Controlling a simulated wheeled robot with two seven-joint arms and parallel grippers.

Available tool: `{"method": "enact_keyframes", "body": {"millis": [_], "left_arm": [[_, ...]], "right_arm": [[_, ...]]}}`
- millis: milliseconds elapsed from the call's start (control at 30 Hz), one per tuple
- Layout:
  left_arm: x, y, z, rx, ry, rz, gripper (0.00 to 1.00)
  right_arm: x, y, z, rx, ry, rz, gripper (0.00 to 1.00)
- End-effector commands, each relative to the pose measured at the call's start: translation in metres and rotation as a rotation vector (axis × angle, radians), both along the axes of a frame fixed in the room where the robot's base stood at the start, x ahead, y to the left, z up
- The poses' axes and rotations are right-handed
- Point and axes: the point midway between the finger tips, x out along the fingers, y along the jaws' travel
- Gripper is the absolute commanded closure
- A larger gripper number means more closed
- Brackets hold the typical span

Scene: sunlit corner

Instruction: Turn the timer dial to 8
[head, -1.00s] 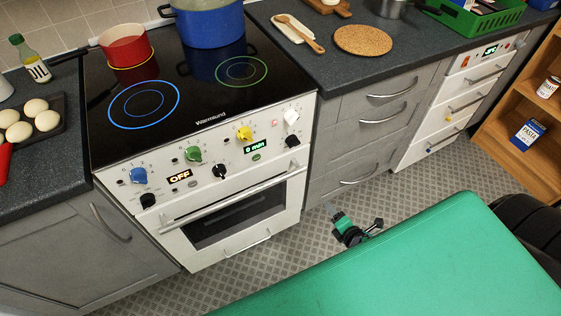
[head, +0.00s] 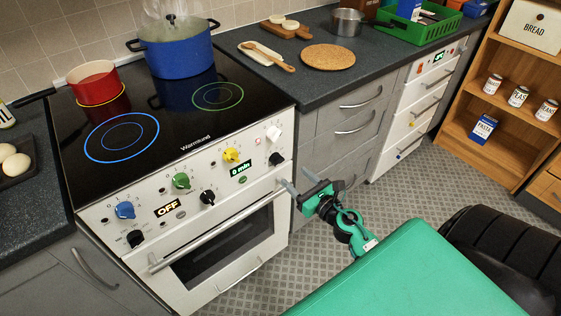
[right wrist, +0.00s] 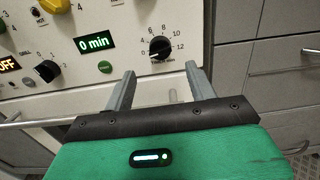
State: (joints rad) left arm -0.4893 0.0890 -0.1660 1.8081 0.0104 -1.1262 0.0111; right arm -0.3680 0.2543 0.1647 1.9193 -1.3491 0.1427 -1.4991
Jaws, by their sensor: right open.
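The timer dial (head: 276,159) is a black knob at the right end of the white stove's front panel. It also shows in the right wrist view (right wrist: 159,47), with numbers up to 12 around it and its white mark at the lower left. The timer display (head: 241,170) beside it reads "0 min". My right gripper (head: 298,180) is open and empty, just in front of and below the dial. In the right wrist view the dial lies beyond and slightly above the gap between the fingertips (right wrist: 160,70), apart from them. My left gripper is out of view.
A white knob (head: 273,132) sits above the dial, a yellow knob (head: 231,155) to its left. The oven handle (head: 215,232) runs below the panel. A blue pot (head: 177,50) and red pot (head: 94,83) stand on the cooktop. Grey drawers (head: 345,135) are to the right.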

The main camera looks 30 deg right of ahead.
Motion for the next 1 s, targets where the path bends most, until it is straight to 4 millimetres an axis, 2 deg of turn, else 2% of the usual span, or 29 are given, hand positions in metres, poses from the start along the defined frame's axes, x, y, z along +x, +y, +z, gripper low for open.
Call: {"method": "enact_keyframes", "body": {"millis": [300, 500, 700, 967, 1000], "left_arm": [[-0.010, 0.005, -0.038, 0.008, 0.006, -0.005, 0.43], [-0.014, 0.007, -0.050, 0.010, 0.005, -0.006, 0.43], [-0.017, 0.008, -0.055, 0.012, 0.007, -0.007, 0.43], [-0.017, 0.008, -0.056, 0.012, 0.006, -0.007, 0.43], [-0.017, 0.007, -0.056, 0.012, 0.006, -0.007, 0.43]], "right_arm": [[0.053, 0.004, 0.002, 0.002, -0.001, -0.001, 0.43], [0.074, 0.006, 0.000, 0.002, 0.000, -0.001, 0.43], [0.083, 0.006, 0.000, 0.002, 0.000, -0.001, 0.43], [0.083, 0.006, -0.001, 0.002, 0.001, -0.001, 0.43], [0.083, 0.006, -0.001, 0.002, 0.000, -0.001, 0.51]]}}
